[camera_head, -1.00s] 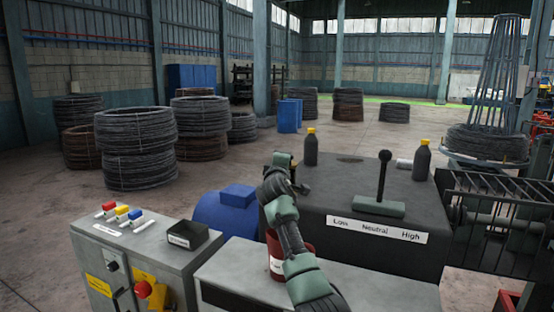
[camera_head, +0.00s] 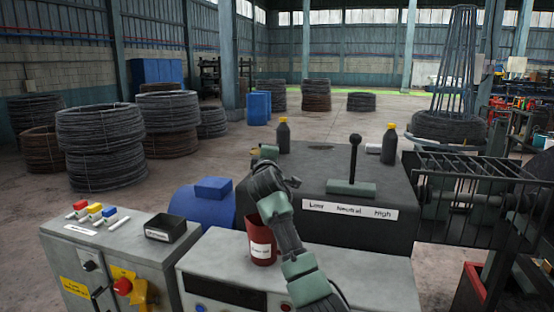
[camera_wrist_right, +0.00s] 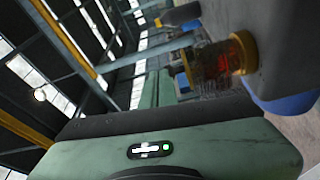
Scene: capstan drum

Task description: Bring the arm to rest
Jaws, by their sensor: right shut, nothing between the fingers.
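My right arm (camera_head: 281,215) rises from the bottom edge of the head view, over the grey cabinet and beside a red can (camera_head: 263,244). It is bent near the dark machine housing, and its far end lies in front of that housing. My right gripper (camera_wrist_right: 152,90) shows in the right wrist view as two green fingers close together, with nothing held between them. In the head view its fingertips are hard to make out against the arm. My left gripper is not in view.
The lever (camera_head: 353,160) stands upright on the housing behind a Low, Neutral, High label (camera_head: 348,210). Two dark bottles with yellow caps (camera_head: 283,137) (camera_head: 389,145) stand on the housing. A control box (camera_head: 105,250) is at left, and a railing (camera_head: 470,168) at right.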

